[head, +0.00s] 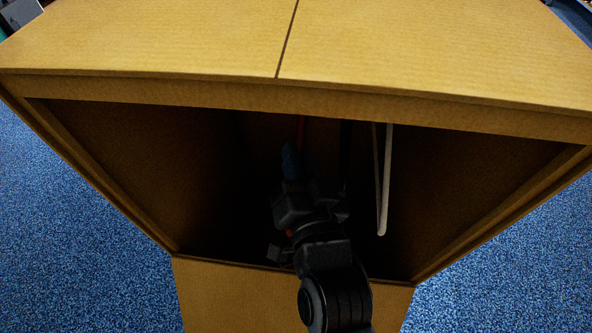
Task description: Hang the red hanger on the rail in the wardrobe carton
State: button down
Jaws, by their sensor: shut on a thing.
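The wardrobe carton (420,98) stands upright with its front open and a dark inside. My gripper (291,160) is inside the opening, left of the middle and below the top edge. It is shut on the red hanger (302,128), of which only a thin, dark red strip shows just above and right of the fingers. The rail is hidden behind the carton's top front edge, so I cannot tell whether the red hanger's hook is on or off it.
A white hanger (386,180) hangs inside the carton, right of my gripper. A dark upright strip, hard to make out, lies between them. The carton's side walls flank the opening. Blue carpet (70,220) is clear on both sides.

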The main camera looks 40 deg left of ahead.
aim_at(299, 143)
jog(key=shift+w+a+b, duration=0.3)
jog(key=shift+w+a, duration=0.15)
jog(key=shift+w, duration=0.2)
jog(key=shift+w+a+b, duration=0.3)
jog(key=shift+w+a, duration=0.1)
jog(key=shift+w, duration=0.25)
jog(key=shift+w+f+b, duration=0.15)
jog(key=shift+f+b, duration=0.15)
jog(key=shift+f, duration=0.05)
jog(key=shift+f+b, duration=0.75)
jog(key=shift+f, duration=0.1)
